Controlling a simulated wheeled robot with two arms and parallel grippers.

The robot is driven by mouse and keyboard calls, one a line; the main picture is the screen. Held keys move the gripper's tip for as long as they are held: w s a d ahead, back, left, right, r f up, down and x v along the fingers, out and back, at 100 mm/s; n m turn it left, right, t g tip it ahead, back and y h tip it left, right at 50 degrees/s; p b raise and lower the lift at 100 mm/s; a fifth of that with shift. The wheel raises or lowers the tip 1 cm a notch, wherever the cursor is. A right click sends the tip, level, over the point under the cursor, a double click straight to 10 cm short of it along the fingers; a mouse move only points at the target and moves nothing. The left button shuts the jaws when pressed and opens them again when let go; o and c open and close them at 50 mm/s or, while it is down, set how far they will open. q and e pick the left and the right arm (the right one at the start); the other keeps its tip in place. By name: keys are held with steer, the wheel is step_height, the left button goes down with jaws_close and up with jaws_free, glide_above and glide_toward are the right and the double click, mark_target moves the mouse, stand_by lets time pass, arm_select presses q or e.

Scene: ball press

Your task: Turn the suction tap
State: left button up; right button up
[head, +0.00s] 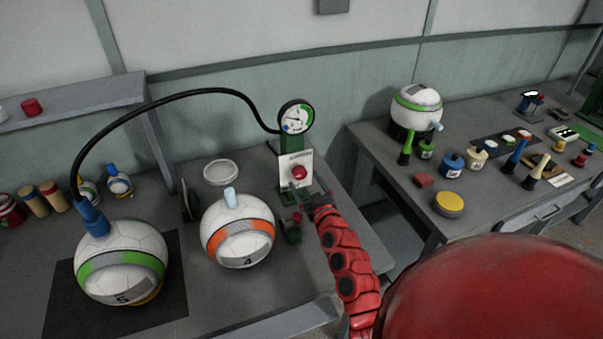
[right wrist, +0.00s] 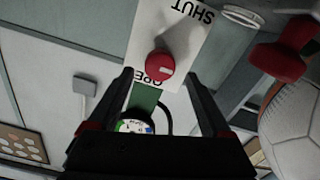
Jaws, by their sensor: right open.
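The suction tap is a round red knob (head: 299,172) on a white plate, on the green stand below the gauge (head: 296,118). In the right wrist view the knob (right wrist: 160,64) has a pale mark on its rim, and the picture is upside down. The plate (right wrist: 180,28) reads SHUT at one end and OPE, partly covered, at the other. My right gripper (head: 318,196) is just right of and below the knob. In the right wrist view my right gripper (right wrist: 160,76) is open, with the knob between its fingers' lines; I cannot tell whether they touch it. My left gripper is not in view.
A black hose runs from the gauge to a green-striped ball (head: 121,262) on a dark mat. An orange-striped ball (head: 237,230) stands close left of my right gripper. A smaller green device with a red knob (head: 297,217) sits between them. A second table (head: 400,160) at right holds several items.

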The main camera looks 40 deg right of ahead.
mark_target(301, 175)
steer(key=shift+x, duration=1.8)
steer(key=shift+f, duration=0.1)
jaws_close()
